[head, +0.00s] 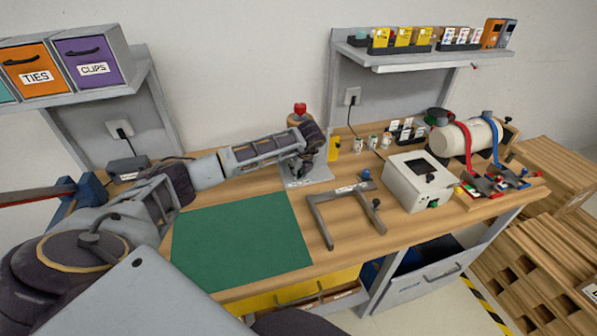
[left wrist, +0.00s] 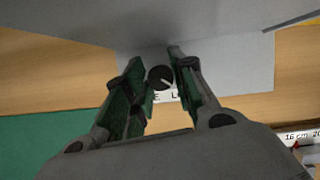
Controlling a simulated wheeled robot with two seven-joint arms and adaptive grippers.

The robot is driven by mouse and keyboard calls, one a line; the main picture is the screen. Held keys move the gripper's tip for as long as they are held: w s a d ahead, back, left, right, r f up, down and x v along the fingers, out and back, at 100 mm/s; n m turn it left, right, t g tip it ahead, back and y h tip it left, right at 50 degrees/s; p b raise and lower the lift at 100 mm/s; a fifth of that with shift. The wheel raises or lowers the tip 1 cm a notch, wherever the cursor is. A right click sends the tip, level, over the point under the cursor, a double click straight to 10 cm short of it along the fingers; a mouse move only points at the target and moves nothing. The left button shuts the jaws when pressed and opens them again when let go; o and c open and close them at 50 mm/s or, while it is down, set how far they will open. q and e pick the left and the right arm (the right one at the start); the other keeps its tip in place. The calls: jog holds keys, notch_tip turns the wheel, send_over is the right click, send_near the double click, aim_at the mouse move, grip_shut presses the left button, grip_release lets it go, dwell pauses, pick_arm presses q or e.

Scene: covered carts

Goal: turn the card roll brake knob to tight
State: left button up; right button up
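The card roll stand has a grey base plate (head: 318,175) at the back middle of the bench, with a red top piece (head: 300,109) above it. My left arm hides much of the stand. My left gripper (head: 311,148) is at the stand's front. In the left wrist view, the dark round knob (left wrist: 160,77) with a pale pointer line lies between the fingertips of my left gripper (left wrist: 157,62). The fingers are apart, and I cannot tell whether either touches the knob. The lettering below the knob is partly hidden. My right gripper is not in view.
A green mat (head: 240,243) lies left of a grey metal frame (head: 345,210). A white box device (head: 420,180) and a large pale roll (head: 465,138) with ribbons stand to the right. A shelf (head: 425,55) with small boxes hangs above.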

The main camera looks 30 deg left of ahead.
pick_arm(q)
jog(key=shift+c, duration=1.3)
